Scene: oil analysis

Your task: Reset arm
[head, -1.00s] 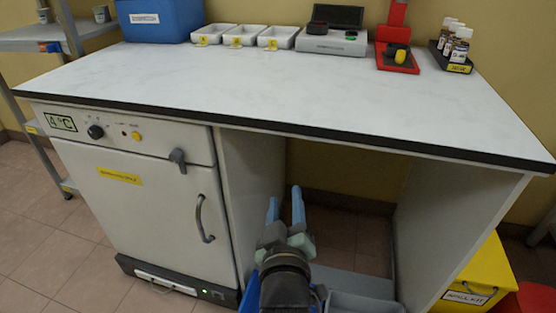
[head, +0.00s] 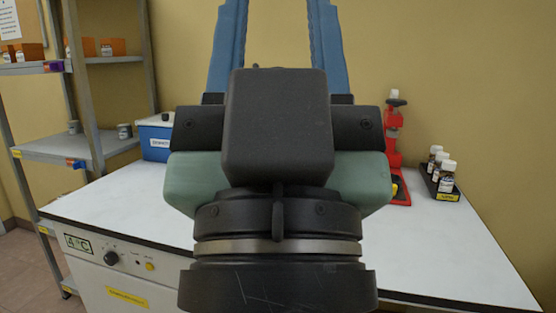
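My gripper (head: 279,40) fills the middle of the head view, raised close to the camera. Its two blue fingers point up and stand wide apart, with only the yellow wall seen between them. Their tips run past the top edge of the picture. I see nothing held in the visible part of the gap. The gripper and wrist hide the middle of the bench.
The white bench (head: 440,240) lies beyond my arm. A blue box (head: 155,138) stands at its back left. A red stand (head: 393,150) and a black rack of vials (head: 440,178) are at the right. A grey shelf (head: 75,148) is at the far left.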

